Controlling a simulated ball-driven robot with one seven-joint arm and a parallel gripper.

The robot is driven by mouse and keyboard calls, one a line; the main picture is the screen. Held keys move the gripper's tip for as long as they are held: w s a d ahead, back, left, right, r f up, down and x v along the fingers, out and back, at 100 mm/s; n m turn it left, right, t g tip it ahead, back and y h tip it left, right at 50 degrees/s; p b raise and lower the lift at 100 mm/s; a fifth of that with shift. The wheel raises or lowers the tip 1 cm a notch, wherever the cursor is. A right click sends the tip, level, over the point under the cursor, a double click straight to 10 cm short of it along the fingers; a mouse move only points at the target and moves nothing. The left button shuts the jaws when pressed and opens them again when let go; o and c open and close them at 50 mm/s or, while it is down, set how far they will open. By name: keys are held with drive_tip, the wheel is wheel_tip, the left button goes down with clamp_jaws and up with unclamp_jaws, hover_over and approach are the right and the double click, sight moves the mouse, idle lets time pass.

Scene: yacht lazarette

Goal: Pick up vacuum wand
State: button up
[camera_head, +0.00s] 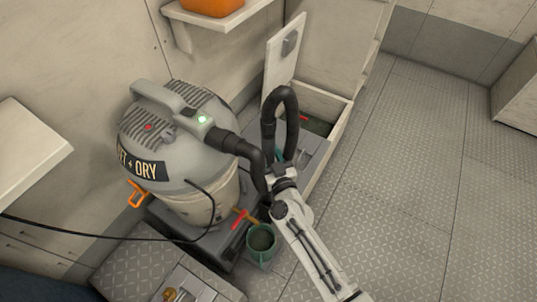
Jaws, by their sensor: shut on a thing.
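The grey wet/dry vacuum (178,140) stands left of centre with a small green light lit on its top. Its black ribbed hose (243,148) leaves the head and bends down toward my gripper. A black hose-like loop (281,93) arches up just beyond my gripper; I take it as part of the vacuum wand and hose. My white arm comes in from the lower right. My gripper (282,176) is at the hose's lower bends, shut on what appears to be the wand. Its fingertips and the wand's far end are largely hidden.
A green bucket (261,243) with a red-and-wood-handled tool (240,218) stands below my gripper. An open locker (325,110) with raised lid (283,55) lies behind. A black cable (110,234) crosses at left. Metal floor (420,190) is clear at right.

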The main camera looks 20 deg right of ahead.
sight(271, 143)
wheel_tip(271, 143, up, 8)
drive_tip(key=p, duration=0.6)
